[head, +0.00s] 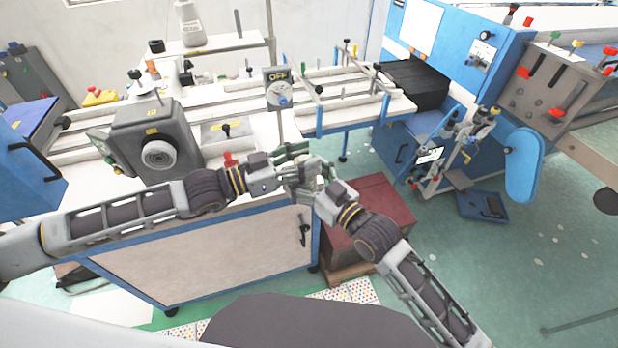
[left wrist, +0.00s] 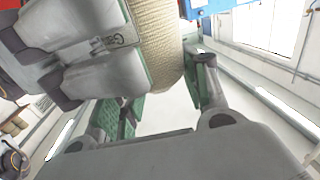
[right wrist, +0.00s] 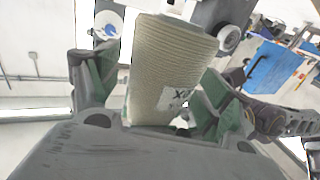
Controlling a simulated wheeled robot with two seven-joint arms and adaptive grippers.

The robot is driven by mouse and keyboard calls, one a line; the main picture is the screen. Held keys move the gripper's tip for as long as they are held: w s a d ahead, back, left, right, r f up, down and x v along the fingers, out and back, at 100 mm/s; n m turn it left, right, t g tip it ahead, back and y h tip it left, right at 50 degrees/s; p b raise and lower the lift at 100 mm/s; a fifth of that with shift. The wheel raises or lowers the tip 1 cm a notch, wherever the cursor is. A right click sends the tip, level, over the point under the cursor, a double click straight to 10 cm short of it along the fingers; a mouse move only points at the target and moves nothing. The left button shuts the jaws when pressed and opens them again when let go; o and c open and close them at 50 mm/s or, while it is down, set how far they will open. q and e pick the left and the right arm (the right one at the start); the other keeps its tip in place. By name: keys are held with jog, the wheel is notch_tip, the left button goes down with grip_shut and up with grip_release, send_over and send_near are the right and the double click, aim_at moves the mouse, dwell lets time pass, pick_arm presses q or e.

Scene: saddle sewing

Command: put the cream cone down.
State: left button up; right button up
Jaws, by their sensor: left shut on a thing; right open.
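The cream cone (right wrist: 168,68) of wound thread, with a white label, fills the middle of the right wrist view. It also shows in the left wrist view (left wrist: 156,42), partly covered by grey gripper parts. My left gripper (head: 292,172) is shut on the cone. My right gripper (head: 324,186) is open, and its green-padded fingers stand on either side of the cone in the right wrist view. In the head view both grippers meet above the near right corner of the white-topped table (head: 268,204), and they mostly hide the cone.
A grey machine (head: 160,140) with a round dial stands on the table to the left. A post with an OFF sign (head: 278,88) rises just behind the grippers. A dark red box (head: 378,208) is on the floor to the right. Blue machines (head: 450,50) stand farther back right.

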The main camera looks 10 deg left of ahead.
jog(key=c, duration=1)
pick_arm(q)
jog(key=o, duration=1.2)
pick_arm(e)
jog(key=shift+c, duration=1)
pick_arm(q)
jog(key=shift+a, duration=0.1)
jog(key=v, duration=1.1)
jog(key=shift+s+a, duration=0.25)
jog(key=shift+a, duration=0.05)
